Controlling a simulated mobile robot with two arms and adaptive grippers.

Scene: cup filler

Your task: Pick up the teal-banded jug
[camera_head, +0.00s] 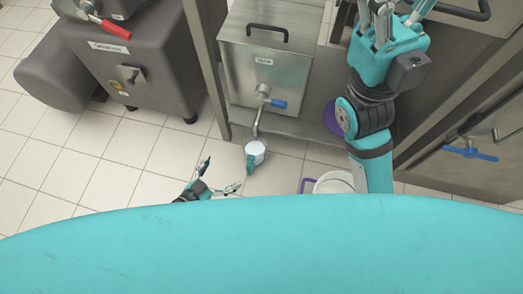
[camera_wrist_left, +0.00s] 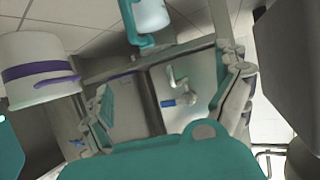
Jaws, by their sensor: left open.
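The teal-banded jug (camera_head: 255,150) is white with a teal handle, below the spout of a steel tank in the head view. It also shows, cut off, at the top of the left wrist view (camera_wrist_left: 151,14). My left gripper (camera_head: 222,173) is open and empty, just left of and nearer than the jug, with its fingers towards the jug's handle side. Its two fingers show spread in the left wrist view (camera_wrist_left: 170,78), with the jug beyond them. My right gripper (camera_head: 388,20) is at the top right, far from the jug; its fingertips are cut off.
The steel tank (camera_head: 268,65) has a blue-handled tap (camera_head: 278,104). A grey machine (camera_head: 140,65) stands left. Tiled floor lies open between.

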